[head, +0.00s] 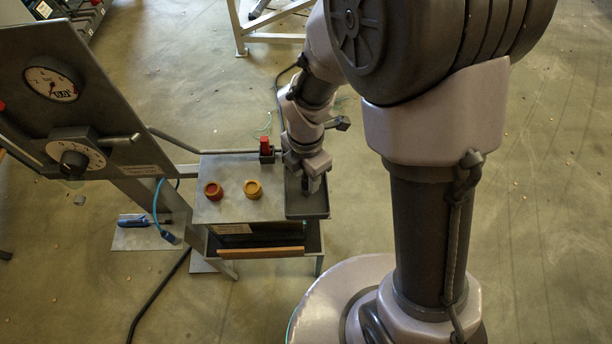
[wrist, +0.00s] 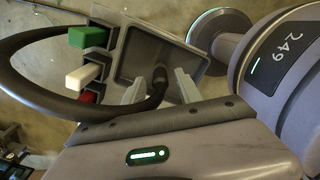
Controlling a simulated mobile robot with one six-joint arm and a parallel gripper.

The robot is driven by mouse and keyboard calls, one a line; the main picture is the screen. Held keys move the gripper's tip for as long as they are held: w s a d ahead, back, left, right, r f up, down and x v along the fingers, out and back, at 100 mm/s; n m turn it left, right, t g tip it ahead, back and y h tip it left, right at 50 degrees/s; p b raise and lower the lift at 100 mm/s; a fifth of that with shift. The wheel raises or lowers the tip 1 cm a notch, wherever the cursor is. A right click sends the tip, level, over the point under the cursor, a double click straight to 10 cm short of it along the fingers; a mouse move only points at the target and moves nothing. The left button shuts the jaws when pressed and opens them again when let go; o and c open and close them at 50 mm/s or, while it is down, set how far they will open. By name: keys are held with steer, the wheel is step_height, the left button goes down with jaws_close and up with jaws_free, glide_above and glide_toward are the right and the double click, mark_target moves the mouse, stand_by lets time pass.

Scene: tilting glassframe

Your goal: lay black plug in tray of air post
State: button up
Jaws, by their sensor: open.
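The tray (head: 307,209) is a shallow dark box at the right end of the air post's small bench (head: 233,204). In the wrist view the tray (wrist: 176,42) lies beyond my fingertips. My gripper (head: 312,186) is over the tray, pointing down; in the wrist view its two pale fingers (wrist: 161,88) are apart. The black plug (wrist: 159,76), at the end of a thick black hose, shows between the fingers against the tray floor. I see gaps beside it, but cannot tell if it rests on the floor. In the head view my gripper hides the plug.
Green (wrist: 90,37), white (wrist: 83,78) and red (wrist: 88,97) blocks sit in dark holders beside the tray. The black hose (wrist: 22,88) loops left. Red (head: 213,190) and yellow (head: 253,189) caps stand on the bench. The gauge panel (head: 75,100) rises left.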

steer(key=s+d+r+m+t+y+p, duration=0.1)
steer(key=d+r+m+p, duration=0.1)
steer(key=r+m, duration=0.6)
steer(key=s+d+r+m+t+p, duration=0.1)
steer(key=s+d+r+m+p, duration=0.15)
steer(key=r, duration=1.05)
steer(key=s+d+r+m+t+y, duration=0.1)
steer(key=s+r+m, duration=0.6)
steer(key=m, duration=1.1)
steer(key=s+d+t, duration=0.1)
steer(key=t, duration=0.1)
steer(key=shift+d+r+m+t+b, duration=0.15)
steer(key=shift+r+m+t+b, duration=0.1)
steer(key=shift+m+t+b, duration=0.15)
steer(key=shift+w, duration=0.1)
